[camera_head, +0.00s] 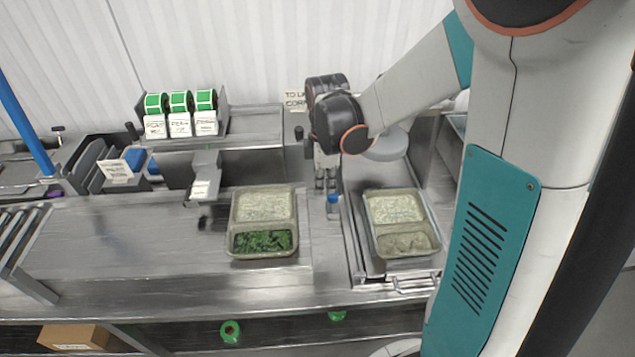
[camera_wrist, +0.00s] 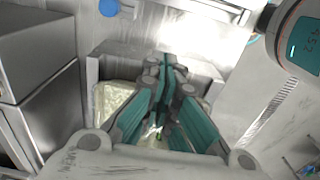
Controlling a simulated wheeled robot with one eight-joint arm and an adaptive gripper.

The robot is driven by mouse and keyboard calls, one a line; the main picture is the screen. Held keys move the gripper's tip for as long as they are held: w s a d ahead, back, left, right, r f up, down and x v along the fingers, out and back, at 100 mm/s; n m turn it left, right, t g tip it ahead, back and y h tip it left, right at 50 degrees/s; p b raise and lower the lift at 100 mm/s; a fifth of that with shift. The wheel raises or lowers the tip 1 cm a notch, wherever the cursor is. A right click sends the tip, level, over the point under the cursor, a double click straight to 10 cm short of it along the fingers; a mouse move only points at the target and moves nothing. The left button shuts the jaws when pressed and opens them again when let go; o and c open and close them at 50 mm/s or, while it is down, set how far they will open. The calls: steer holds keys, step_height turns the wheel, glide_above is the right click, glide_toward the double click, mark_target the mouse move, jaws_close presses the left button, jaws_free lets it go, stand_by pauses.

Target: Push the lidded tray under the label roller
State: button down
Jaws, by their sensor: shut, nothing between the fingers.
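Two two-compartment trays show in the head view. The left tray (camera_head: 265,222) holds pale rice behind and chopped greens in front, on the steel worktop. The right tray (camera_head: 402,222) holds pale contents in both parts and sits in a metal bed. I cannot clearly tell a lid on either. A labelling unit's arm (camera_head: 204,172) juts forward to the left of the left tray; a roller is not clear. My gripper (camera_head: 325,185) points down, shut and empty, behind and between the trays. In the wrist view my gripper (camera_wrist: 160,128) covers part of a pale tray (camera_wrist: 112,103).
Green label rolls (camera_head: 180,102) with cards stand above the labelling unit. A blue knob (camera_head: 333,206) sits between the trays, close to my gripper. A rail rack (camera_head: 22,238) stands at the far left. The steel worktop (camera_head: 110,245) left of the left tray is clear.

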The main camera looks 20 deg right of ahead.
steer(key=w+a+f+b, duration=0.1)
steer(key=a+f, duration=0.3)
steer(key=f, duration=0.4)
steer(key=shift+w, duration=0.15)
steer(key=shift+f, duration=0.1)
steer(key=w+a+b, duration=0.1)
steer(key=w+a, duration=0.3)
steer(key=a, duration=0.9)
steer(key=w+a+b, duration=0.2)
steer(key=w+a, duration=0.2)
steer(key=a, duration=0.9)
steer(key=w+a+b, duration=0.1)
steer(key=w+a, duration=0.3)
steer(key=a, duration=0.9)
steer(key=shift+w+a+b, duration=0.15)
steer(key=shift+w+b, duration=0.15)
steer(key=shift+w, duration=0.1)
